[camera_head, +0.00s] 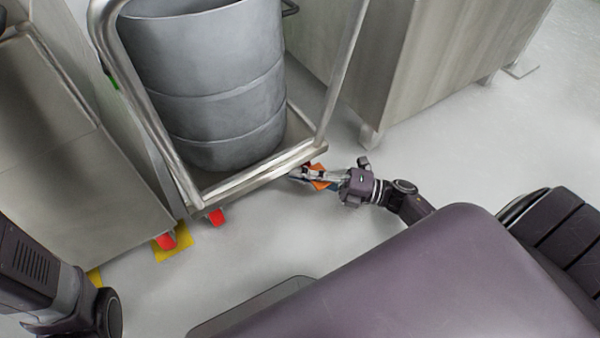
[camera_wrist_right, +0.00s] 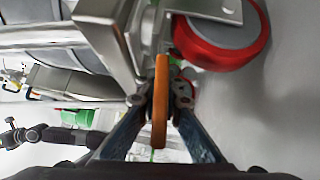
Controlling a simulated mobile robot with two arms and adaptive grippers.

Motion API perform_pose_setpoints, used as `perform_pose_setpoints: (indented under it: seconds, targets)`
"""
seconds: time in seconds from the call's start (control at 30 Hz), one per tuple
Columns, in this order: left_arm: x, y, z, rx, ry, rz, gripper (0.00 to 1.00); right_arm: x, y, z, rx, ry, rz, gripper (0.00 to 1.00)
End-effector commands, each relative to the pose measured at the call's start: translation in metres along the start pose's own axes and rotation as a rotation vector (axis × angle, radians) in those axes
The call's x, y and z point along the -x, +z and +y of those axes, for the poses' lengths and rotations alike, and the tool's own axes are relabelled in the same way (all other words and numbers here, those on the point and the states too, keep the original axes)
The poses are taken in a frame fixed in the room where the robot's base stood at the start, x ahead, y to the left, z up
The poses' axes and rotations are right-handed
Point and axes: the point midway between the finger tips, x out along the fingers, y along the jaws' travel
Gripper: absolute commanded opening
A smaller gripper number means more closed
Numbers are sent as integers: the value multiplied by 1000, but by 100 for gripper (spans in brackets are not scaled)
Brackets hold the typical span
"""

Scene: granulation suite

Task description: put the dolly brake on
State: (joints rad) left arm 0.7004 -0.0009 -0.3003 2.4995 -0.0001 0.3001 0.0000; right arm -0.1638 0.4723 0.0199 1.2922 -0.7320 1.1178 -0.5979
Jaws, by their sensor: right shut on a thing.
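The dolly (camera_head: 243,181) is a steel frame with a tubular handle, carrying a large grey drum (camera_head: 215,85). My right gripper (camera_head: 308,176) is low at the dolly's near right corner. It is shut on an orange brake lever (camera_head: 319,184). In the right wrist view, the lever (camera_wrist_right: 160,75) stands edge-on between the two fingers of my right gripper (camera_wrist_right: 161,105), beside a red-rimmed caster wheel (camera_wrist_right: 226,48). The fingers hide part of the lever, and I cannot tell its angle against the wheel. My left arm shows at the lower left, but its gripper is out of frame.
Another red caster (camera_head: 216,217) is under the dolly's near left corner. A steel cabinet (camera_head: 430,70) stands behind on the right. The floor (camera_head: 480,140) at right is clear.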

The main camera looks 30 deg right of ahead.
Motion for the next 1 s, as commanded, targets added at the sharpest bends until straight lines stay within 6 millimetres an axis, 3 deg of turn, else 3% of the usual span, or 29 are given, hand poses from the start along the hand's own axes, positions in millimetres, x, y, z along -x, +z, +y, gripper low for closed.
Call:
perform_pose_setpoints:
  seconds: [0.3, 0.63, 0.73, 1.0]
  targets:
    - [1, 0, 0, 0, 0, 0, 40, 1, 1, -1, 117, 117, -6, 0]
    - [1, 0, 0, 0, 0, 0, 40, 2, 1, -1, 127, 123, -7, 0]
    - [1, 0, 0, 0, 0, 0, 40, 2, 1, -1, 126, 123, -7, 14]
    - [1, 0, 0, -1, -1, -4, 40, 1, 0, -1, 126, 124, -5, 14]
